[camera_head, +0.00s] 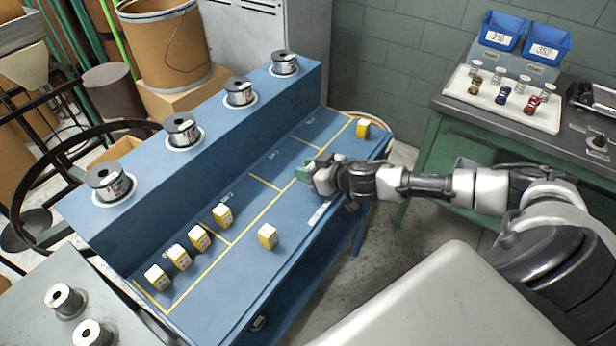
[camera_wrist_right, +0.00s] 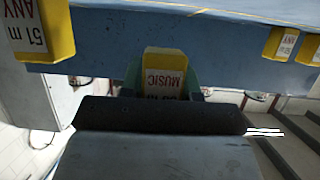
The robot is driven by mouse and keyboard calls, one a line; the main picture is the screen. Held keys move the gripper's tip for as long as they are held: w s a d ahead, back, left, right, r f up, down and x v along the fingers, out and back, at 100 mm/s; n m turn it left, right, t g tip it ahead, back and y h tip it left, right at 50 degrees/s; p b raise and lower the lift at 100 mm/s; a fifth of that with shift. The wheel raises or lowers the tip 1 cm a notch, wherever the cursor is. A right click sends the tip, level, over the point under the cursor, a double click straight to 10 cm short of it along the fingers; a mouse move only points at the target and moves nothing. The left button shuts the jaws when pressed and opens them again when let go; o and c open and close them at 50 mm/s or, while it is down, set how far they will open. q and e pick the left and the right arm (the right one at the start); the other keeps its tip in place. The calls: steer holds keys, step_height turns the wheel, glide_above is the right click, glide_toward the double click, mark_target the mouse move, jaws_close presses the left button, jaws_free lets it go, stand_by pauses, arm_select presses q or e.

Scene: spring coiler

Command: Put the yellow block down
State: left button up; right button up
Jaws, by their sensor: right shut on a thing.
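My right gripper (camera_head: 304,173), with green fingertips, is over the front strip of the blue bench (camera_head: 300,245), near its right half. In the right wrist view it is shut on a yellow block (camera_wrist_right: 165,70) with a white label reading "MUSIC". The head view hides this block behind the gripper, and I cannot tell whether it touches the bench. Several other yellow blocks (camera_head: 200,237) stand in a row in the left marked bays. One yellow block (camera_head: 268,236) stands alone on the front strip, and another (camera_head: 362,128) is at the far right end. My left gripper is not in view.
Wire spools (camera_head: 181,130) stand on the raised back ledge. Yellow lines divide the bench top; the middle and right bays look empty. A green workbench (camera_head: 480,130) at right carries a white tray (camera_head: 540,115) with toy cars and blue bins (camera_head: 548,44).

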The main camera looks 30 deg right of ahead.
mark_target(308, 189)
steer(key=shift+f, duration=1.8)
steer(key=shift+f, duration=0.2)
steer(key=o, duration=1)
